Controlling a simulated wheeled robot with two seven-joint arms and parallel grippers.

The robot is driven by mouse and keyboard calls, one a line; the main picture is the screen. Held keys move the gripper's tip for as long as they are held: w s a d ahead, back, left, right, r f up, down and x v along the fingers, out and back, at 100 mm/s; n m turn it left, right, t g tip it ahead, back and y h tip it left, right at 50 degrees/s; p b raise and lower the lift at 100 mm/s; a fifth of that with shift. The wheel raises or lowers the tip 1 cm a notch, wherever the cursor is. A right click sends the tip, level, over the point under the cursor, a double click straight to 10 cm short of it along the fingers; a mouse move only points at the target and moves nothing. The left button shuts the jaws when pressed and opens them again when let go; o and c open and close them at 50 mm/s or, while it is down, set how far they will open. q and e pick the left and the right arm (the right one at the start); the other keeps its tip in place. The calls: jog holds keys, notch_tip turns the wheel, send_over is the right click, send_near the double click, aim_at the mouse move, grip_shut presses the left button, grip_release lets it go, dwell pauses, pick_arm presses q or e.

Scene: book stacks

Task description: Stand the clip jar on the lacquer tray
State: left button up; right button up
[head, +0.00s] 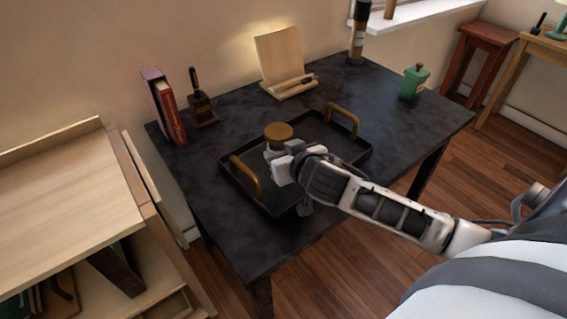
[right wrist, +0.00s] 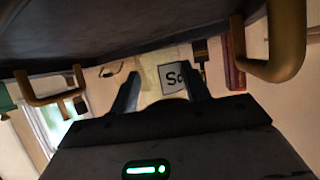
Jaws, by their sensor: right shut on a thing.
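The clip jar (head: 278,131) shows a round tan lid in the head view; its body is mostly hidden by my right gripper. My right gripper (head: 280,158) is shut on the jar, inside the outline of the lacquer tray (head: 330,148). The tray is black with two golden handles and lies on the dark table. The jar looks upright; I cannot tell whether its base touches the tray. My left gripper is not in view.
On the dark table (head: 225,210) stand red books (head: 170,112), a dark bladed item on a block (head: 201,105), a wooden stand (head: 281,62), a bottle (head: 358,35) and a green pot (head: 412,82). A wooden shelf (head: 70,190) is at left.

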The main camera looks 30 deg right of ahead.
jog(key=shift+f, duration=1.45)
jog(key=shift+f+b, duration=0.2)
jog(key=shift+b, duration=0.1)
jog(key=o, duration=1.1)
jog(key=shift+o, duration=0.2)
